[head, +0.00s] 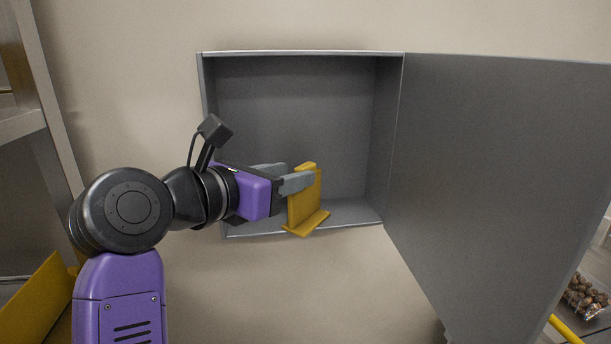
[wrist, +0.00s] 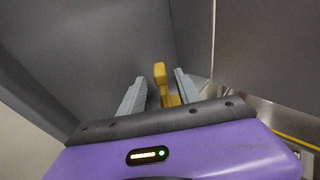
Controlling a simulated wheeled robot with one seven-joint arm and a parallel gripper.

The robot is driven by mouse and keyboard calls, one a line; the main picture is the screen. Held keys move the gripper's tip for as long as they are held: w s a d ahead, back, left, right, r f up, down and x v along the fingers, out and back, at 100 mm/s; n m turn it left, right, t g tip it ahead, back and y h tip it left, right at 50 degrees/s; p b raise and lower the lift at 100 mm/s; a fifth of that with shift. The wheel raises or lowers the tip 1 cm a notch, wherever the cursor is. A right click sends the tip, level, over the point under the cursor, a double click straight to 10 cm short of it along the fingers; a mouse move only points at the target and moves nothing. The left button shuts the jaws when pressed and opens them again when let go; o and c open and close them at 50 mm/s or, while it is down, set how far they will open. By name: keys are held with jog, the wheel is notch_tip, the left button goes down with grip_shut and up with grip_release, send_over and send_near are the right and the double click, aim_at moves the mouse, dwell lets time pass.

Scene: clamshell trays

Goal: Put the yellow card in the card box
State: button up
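The yellow card (head: 303,208) is an upright plate with a flat foot, at the front opening of the grey card box (head: 300,54). Its foot overlaps the box's lower front edge; I cannot tell whether it rests there. My gripper (head: 283,177) reaches in from the left with one finger on each side of the card. In the wrist view, the yellow card (wrist: 160,74) stands between the fingers of my gripper (wrist: 158,92), with gaps showing on both sides. The near finger hides part of the card in the head view.
The box's grey door (head: 490,170) stands wide open to the right. The box interior behind the card looks empty. A shelf frame (head: 30,120) and a yellow panel (head: 35,300) are at left. A bag of brown round items (head: 585,295) is at lower right.

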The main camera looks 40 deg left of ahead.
jog(key=shift+v, duration=2.25)
